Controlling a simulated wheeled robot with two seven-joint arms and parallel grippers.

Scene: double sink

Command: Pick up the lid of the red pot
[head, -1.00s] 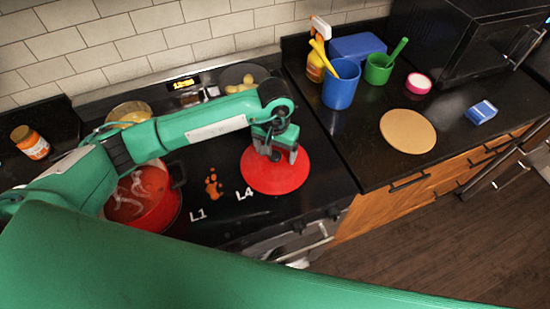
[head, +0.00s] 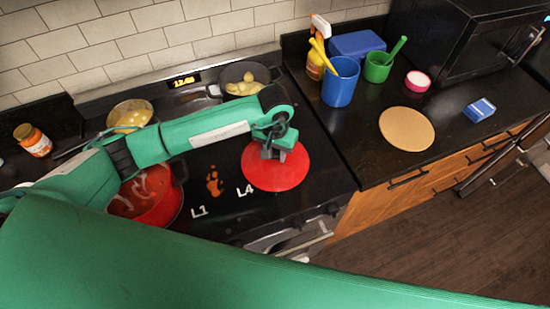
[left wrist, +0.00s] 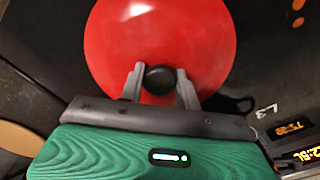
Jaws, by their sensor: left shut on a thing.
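The red lid (head: 286,173) is a flat round disc on the right part of the black stovetop, next to the L4 mark. It also fills the middle of the left wrist view (left wrist: 160,35), with a round black knob (left wrist: 160,79) at its centre. My left gripper (head: 275,152) is over the lid, and its two fingers (left wrist: 158,82) are shut on the knob from both sides. Whether the lid is off the stovetop I cannot tell. The red pot (head: 150,197) stands uncovered at the left, partly hidden by my arm. My right gripper is not in view.
A pan with yellow pieces (head: 246,87) and a pot with yellow contents (head: 130,114) stand at the back of the stove. An orange spill (head: 214,184) lies between pot and lid. The right counter holds a blue cup (head: 341,84), a green cup (head: 377,69) and a round tan board (head: 407,129).

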